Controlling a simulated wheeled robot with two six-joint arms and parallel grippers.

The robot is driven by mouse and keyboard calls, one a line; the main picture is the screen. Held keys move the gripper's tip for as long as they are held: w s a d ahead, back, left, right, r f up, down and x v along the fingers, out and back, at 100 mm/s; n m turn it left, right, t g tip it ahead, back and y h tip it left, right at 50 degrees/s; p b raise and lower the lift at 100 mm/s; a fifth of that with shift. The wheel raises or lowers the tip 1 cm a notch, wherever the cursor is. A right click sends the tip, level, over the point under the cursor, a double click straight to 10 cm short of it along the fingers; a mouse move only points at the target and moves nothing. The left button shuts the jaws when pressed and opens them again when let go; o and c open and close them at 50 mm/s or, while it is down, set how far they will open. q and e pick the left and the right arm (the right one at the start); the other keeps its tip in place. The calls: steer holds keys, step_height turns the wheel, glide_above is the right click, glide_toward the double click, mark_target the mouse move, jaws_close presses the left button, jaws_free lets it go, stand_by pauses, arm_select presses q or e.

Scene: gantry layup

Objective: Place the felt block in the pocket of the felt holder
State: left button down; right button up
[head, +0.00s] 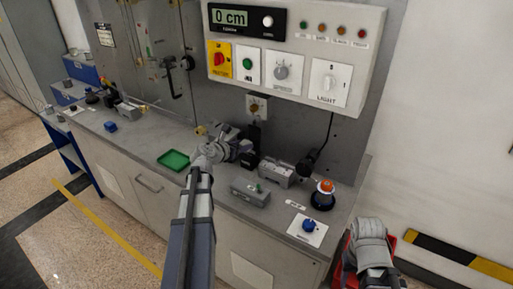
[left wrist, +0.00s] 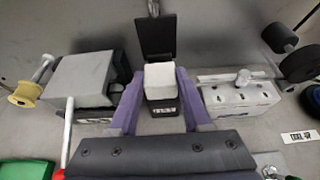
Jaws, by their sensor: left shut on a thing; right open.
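The white felt block (left wrist: 160,77) sits between the two purple fingers of my left gripper (left wrist: 156,92), which is shut on it. The black felt holder (left wrist: 155,37) has a tall back plate behind the block and a labelled front below it in the left wrist view. The block overlaps the holder's pocket there, and I cannot tell whether it is inside or just above. In the head view my left gripper (head: 242,150) is at the holder (head: 250,158) and hides most of it and the block. My right gripper (head: 374,280) is at the lower right, away from the bench.
A grey box (left wrist: 83,80) stands left of the holder, and a grey block with a lever (left wrist: 240,98) stands right. A green tray (head: 173,160), a grey switch box (head: 250,192) and an orange-topped black knob (head: 323,194) are on the bench. A control panel hangs above.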

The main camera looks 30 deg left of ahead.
arm_select(q)
steer(key=w, duration=0.2)
steer(key=shift+w+d, duration=0.1)
steer(key=shift+w, duration=0.2)
steer(key=shift+s+f, duration=0.1)
step_height(320, 180, down, 3)
steer(key=b, duration=0.3)
steer(key=shift+f+b, duration=0.25)
steer(key=shift+b, duration=0.1)
steer(key=shift+r, duration=0.1)
arm_select(e)
step_height(320, 180, down, 4)
steer(key=shift+w+d+r, duration=0.1)
steer(key=shift+d+r, duration=0.05)
steer(key=shift+r, duration=0.1)
arm_select(q)
steer(key=shift+f, duration=0.2)
steer(key=shift+c, duration=1.8)
jaws_free()
steer(key=shift+r, duration=0.1)
arm_select(e)
steer(key=shift+f, duration=0.15)
